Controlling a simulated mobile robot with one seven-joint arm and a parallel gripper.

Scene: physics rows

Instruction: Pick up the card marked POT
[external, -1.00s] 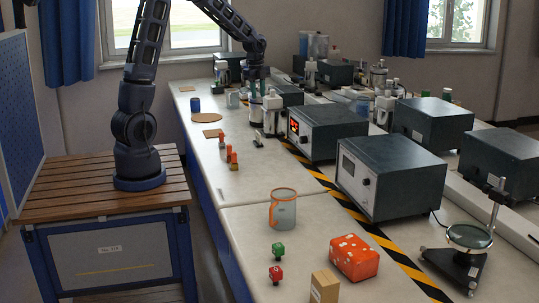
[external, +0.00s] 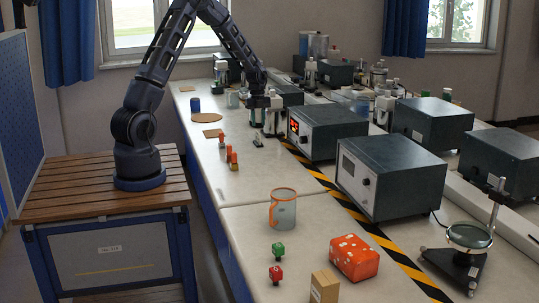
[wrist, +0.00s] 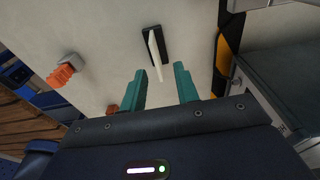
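A thin white card stands on edge in a dark slotted base (wrist: 153,46) in the wrist view, seen nearly from above; its marking is not readable. The same small card stand (external: 258,141) appears on the bench in the external view, left of the instrument with the red display. My gripper (wrist: 161,82) is open and empty, its two teal fingers apart, with the card ahead of the gap between them. In the external view my gripper (external: 264,118) hangs above the bench, behind the card stand.
Orange-topped pieces (external: 232,160) stand near the bench's left edge; one (wrist: 64,74) shows left in the wrist view. The instrument with the red display (external: 328,131) is close on the right, beside black-and-yellow tape.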

